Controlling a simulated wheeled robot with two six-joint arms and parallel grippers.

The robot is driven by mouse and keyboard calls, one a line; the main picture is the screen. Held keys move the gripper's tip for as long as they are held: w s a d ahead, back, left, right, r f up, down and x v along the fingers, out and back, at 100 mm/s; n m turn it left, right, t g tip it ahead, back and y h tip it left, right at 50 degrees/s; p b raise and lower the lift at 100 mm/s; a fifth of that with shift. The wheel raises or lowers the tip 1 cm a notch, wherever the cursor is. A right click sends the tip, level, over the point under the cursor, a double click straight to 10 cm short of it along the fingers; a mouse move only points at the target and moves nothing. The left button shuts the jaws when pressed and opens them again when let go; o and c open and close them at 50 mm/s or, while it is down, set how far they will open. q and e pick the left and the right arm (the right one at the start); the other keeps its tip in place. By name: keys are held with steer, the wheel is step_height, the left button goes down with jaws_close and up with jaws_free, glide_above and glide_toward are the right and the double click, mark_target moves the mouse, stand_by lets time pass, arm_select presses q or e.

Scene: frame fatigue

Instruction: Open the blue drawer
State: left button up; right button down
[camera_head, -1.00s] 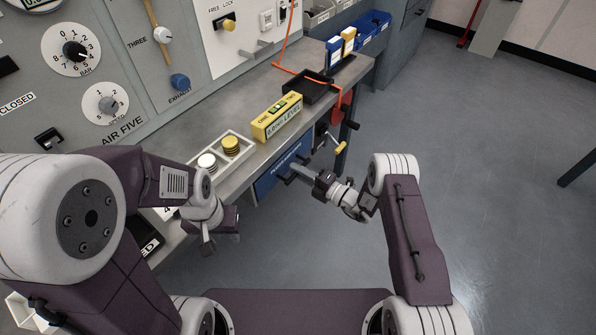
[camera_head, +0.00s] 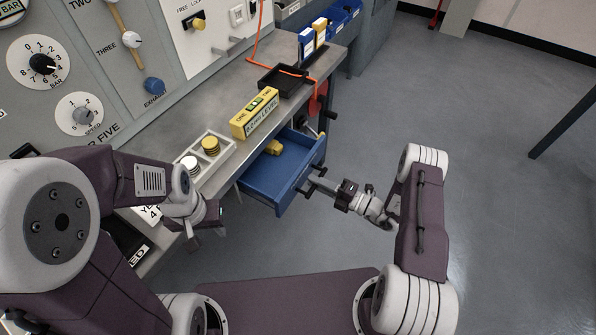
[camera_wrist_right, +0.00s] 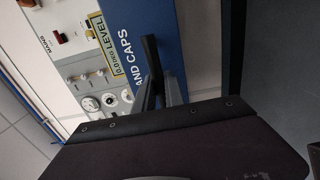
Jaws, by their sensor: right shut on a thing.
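The blue drawer (camera_head: 268,178) under the workbench is pulled out, and its inside shows in the head view. A small yellow object (camera_head: 274,147) lies in it near the back. My right gripper (camera_head: 312,184) is at the drawer's front, shut on its dark handle. In the right wrist view the blue drawer front (camera_wrist_right: 140,30) with the words "AND CAPS" and the dark handle (camera_wrist_right: 152,55) show close to the fingers. My left gripper (camera_head: 207,222) hangs by the bench's front edge, away from the drawer; its fingers are not clear.
A yellow level (camera_head: 254,112) stands on the bench (camera_head: 205,110) above the drawer. A tray with white and yellow discs (camera_head: 228,146) is left of it, and a black tray (camera_head: 281,82) is behind. Open floor (camera_head: 440,110) lies to the right.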

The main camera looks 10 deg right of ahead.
steer(key=v, duration=0.7)
steer(key=shift+s+d, duration=0.25)
steer(key=shift+d, duration=0.05)
steer(key=c, duration=1.4)
jaws_free()
steer(key=v, duration=0.9)
